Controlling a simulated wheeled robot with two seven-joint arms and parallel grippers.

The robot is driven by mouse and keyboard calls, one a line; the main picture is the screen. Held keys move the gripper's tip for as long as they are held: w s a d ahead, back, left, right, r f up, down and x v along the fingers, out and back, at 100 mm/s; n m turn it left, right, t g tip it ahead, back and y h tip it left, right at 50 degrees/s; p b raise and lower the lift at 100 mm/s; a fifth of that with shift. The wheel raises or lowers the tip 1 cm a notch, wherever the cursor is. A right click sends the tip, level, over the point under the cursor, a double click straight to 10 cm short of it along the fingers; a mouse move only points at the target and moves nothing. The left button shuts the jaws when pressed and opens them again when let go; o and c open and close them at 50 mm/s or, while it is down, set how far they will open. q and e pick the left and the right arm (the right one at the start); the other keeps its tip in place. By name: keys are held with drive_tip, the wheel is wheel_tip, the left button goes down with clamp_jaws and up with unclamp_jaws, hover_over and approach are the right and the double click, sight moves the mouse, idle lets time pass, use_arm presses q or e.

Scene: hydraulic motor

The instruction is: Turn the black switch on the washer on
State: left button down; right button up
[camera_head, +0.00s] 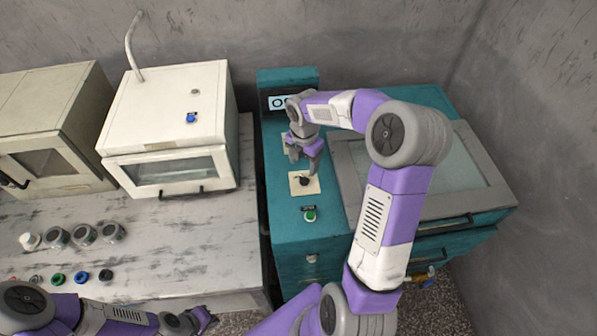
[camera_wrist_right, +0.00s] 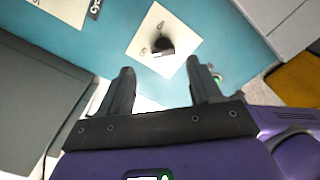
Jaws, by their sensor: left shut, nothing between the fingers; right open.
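The washer (camera_head: 284,225) is a teal machine on the right with a grey-framed glass lid. Its black switch (camera_head: 304,181) sits on a cream square plate on the top panel. In the right wrist view the black switch (camera_wrist_right: 162,46) shows on its plate with small printed labels, beyond the fingertips. My right gripper (camera_head: 304,166) is open and empty just above and behind the switch; its fingers (camera_wrist_right: 163,80) do not appear to touch it. My left gripper (camera_head: 208,318) is shut and empty at the lower left, near the table's front edge.
A green button (camera_head: 310,216) sits in front of the switch plate. A white oven-like machine (camera_head: 170,125) and a beige one (camera_head: 50,130) stand on the marble table (camera_head: 190,230). Several jars and coloured knobs (camera_head: 81,278) lie on the table's left side.

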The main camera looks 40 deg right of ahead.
sight(304, 177)
drive_tip(key=f, duration=0.5)
drive_tip(key=shift+s+f+b, duration=0.25)
drive_tip(key=shift+f+b, duration=0.15)
drive_tip(key=shift+s+f, duration=0.1)
drive_tip(key=shift+f, duration=0.05)
drive_tip(key=shift+c, duration=0.3)
drive_tip(key=c, duration=1)
